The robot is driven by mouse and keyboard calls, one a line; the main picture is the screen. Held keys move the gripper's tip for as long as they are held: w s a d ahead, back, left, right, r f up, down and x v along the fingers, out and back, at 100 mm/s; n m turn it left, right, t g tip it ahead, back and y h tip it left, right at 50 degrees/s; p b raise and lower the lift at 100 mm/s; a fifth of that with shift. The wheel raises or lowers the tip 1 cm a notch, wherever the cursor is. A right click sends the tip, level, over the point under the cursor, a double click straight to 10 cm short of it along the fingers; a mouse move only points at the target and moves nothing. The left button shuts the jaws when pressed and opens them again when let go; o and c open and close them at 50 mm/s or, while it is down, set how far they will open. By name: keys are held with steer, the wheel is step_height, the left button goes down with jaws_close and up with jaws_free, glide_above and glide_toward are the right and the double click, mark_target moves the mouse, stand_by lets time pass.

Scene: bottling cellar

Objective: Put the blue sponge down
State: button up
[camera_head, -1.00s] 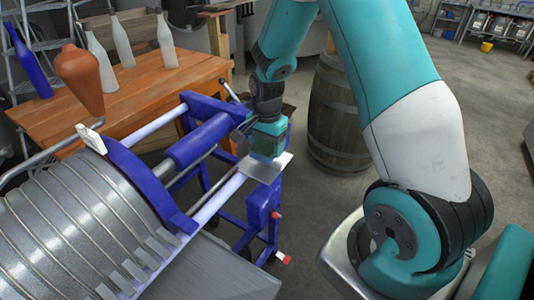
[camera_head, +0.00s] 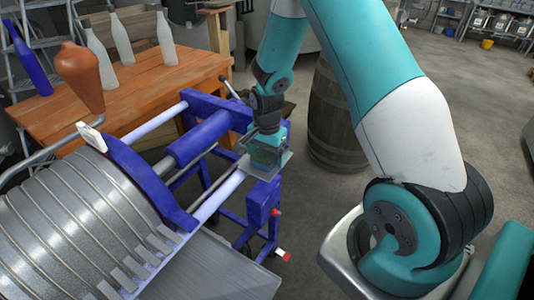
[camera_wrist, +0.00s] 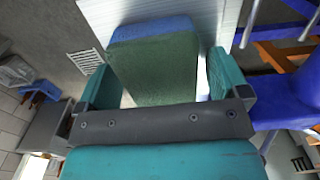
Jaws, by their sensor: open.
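The blue sponge (camera_wrist: 153,62) shows in the wrist view as a block with a blue far end and a large dark green face. It lies between the two fingers of my gripper (camera_wrist: 160,80), which is open. A pale gap shows between the sponge and the right finger, and a smaller one at the left. In the head view my gripper (camera_head: 266,152) is at a small flat grey plate (camera_head: 272,173) on the blue-framed machine. The sponge is hard to tell from the gripper there; its contact with the plate is hidden.
A ribbed metal drum (camera_head: 75,230) with blue frame parts fills the lower left. A wooden table (camera_head: 150,92) behind it carries pale bottles, a blue bottle (camera_head: 30,62) and a brown flask (camera_head: 80,75). A barrel (camera_head: 335,120) stands behind my arm. Open floor lies at right.

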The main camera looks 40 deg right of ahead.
mark_target(267, 153)
steer(key=shift+r, duration=0.1)
step_height(267, 153, up, 12)
steer(key=b, duration=0.2)
steer(key=s+a+r+n+y, duration=0.1)
steer(key=s+a+r+n, duration=0.35)
steer(key=a, duration=0.25)
steer(key=s+a+r+n+y, duration=0.1)
steer(key=s+a+r+n, duration=0.25)
steer(key=a+n, duration=0.3)
steer(key=s+a+r+n+y, duration=0.1)
steer(key=s+a+n, duration=0.3)
steer(key=s, duration=0.3)
steer(key=s+a+r+n+y, duration=0.1)
steer(key=s+a+r+n, duration=0.1)
steer(key=s+a+n, duration=0.2)
steer(key=s+n, duration=0.2)
steer(key=s, duration=0.1)
steer(key=shift+a, duration=0.4)
